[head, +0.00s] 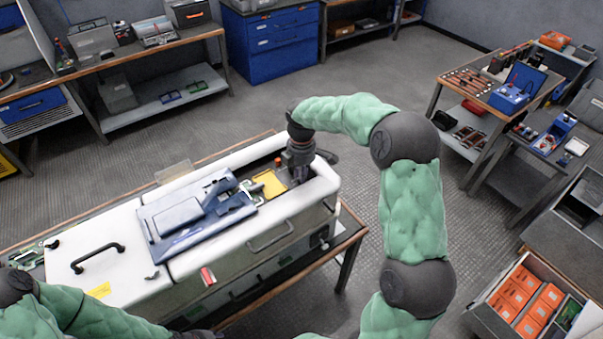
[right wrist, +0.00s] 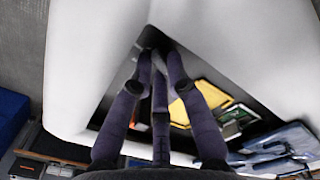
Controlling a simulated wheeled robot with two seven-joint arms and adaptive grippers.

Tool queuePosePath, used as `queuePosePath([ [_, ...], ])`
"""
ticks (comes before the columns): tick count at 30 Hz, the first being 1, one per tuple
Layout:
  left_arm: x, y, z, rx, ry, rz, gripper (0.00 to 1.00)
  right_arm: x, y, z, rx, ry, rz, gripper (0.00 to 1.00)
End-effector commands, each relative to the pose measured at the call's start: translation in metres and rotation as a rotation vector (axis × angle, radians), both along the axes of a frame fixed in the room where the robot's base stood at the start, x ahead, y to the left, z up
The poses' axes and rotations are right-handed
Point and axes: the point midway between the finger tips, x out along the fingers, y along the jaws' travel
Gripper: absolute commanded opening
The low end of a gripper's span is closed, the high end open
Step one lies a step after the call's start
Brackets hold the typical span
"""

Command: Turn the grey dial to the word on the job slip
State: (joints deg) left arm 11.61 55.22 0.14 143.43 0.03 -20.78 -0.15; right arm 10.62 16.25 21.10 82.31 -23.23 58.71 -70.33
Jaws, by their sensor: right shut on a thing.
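My right gripper (head: 298,172) reaches down into the open recess at the right end of the white cabinet (head: 225,165). In the right wrist view its dark fingers (right wrist: 156,58) converge and are shut on a small grey thing, which looks like the grey dial; the fingers hide most of it, and its pointer and markings cannot be read. A yellow card (head: 269,184), perhaps the job slip, lies in the recess beside the gripper and also shows in the right wrist view (right wrist: 199,105). No word on it is legible.
A blue panel (head: 185,218) lies on the cabinet top, left of the recess. White walls close in around the right gripper. A black handle (head: 97,258) stands on the cabinet's left lid. A tool bench (head: 480,88) stands off to the right, with clear floor between.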

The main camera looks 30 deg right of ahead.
Motion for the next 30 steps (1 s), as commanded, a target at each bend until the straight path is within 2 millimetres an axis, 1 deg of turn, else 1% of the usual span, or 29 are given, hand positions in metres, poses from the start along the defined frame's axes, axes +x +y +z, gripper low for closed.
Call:
queuePosePath([
  [5, 0.0, 0.0, 0.003, 0.0, 0.0, 0.0, 0.4, 0.0, 0.0, 0.001, 0.0, 0.0, -0.044, 0.0],
  [11, 0.0, 0.0, 0.008, 0.0, 0.0, 0.0, 0.4, 0.0, -0.001, 0.002, 0.0, 0.0, -0.162, 0.0],
  [30, 0.0, 0.0, 0.023, 0.0, 0.0, 0.0, 0.4, -0.001, -0.003, 0.002, 0.0, -0.002, -0.758, 0.0],
])
